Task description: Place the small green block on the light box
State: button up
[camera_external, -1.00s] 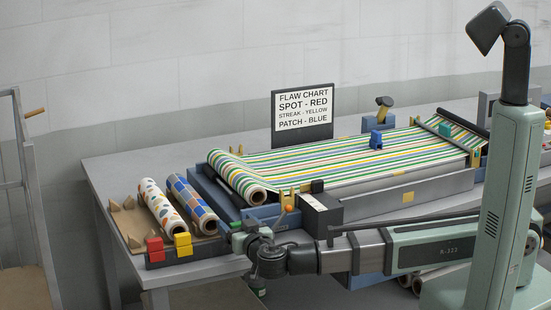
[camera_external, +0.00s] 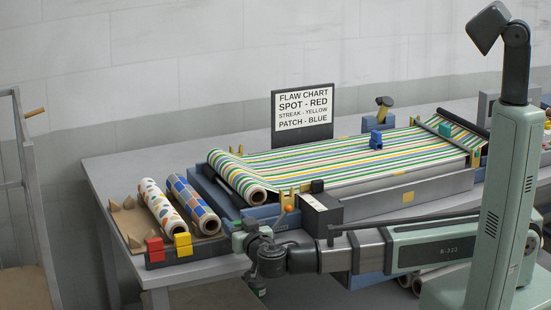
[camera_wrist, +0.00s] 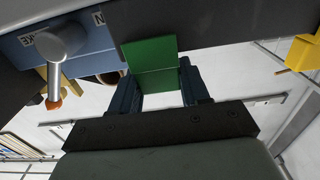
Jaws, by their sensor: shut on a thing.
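The small green block (camera_wrist: 150,55) is between the two dark fingers of my gripper (camera_wrist: 160,92) in the wrist view. The fingers are shut on its sides. In the external view, my gripper (camera_external: 243,238) is low at the table's front edge, right of the yellow block; the green block is small there and partly hidden. The long grey bed (camera_external: 390,199) under the striped cloth may be the light box, but I cannot tell for certain. It lies to the right of and beyond my gripper.
A red block (camera_external: 155,249) and a yellow block (camera_external: 183,244) sit in a dark tray, with patterned rolls (camera_external: 190,203) behind. A lever with an orange knob (camera_external: 289,209) stands close to my gripper. A blue block (camera_external: 376,139) rests on the striped cloth (camera_external: 330,160).

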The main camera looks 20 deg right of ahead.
aim_at(238, 222)
notch_tip(238, 222, up, 10)
jog(key=shift+f, duration=0.15)
dwell(0.4)
dwell(1.2)
jog(key=shift+f, duration=4.8)
jog(key=shift+f, duration=0.2)
jog(key=o, duration=1)
jog(key=shift+o, duration=0.2)
jog(key=s, duration=1.3)
jog(key=shift+s+r, duration=0.15)
jog(key=shift+s, duration=0.25)
